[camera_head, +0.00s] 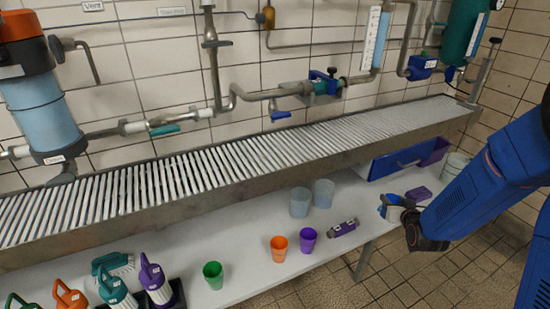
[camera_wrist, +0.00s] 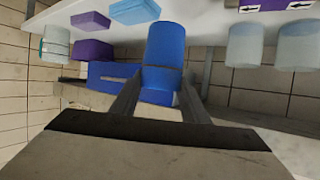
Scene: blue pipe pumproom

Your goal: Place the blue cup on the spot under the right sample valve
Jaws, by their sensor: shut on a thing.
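My gripper (camera_wrist: 160,98) is shut on the blue cup (camera_wrist: 165,52), which sits between the two fingers in the wrist view. In the head view my gripper (camera_head: 398,210) is at the right, beyond the front edge of the low white shelf, with a bit of the blue cup (camera_head: 390,200) showing. The slatted metal trough (camera_head: 250,155) runs along the wall above the shelf. Over it hang a teal-handled valve (camera_head: 165,130) at the left and a blue-handled valve (camera_head: 281,115) further right. I cannot tell which is the right sample valve; no marked spot is distinguishable on the slats.
Green (camera_head: 213,275), orange (camera_head: 278,248) and purple (camera_head: 307,239) cups stand on the shelf (camera_head: 245,287), with two clear beakers (camera_head: 300,203) behind. A purple labelled item (camera_head: 342,228) lies nearby. A blue bin (camera_head: 400,160) sits under the trough.

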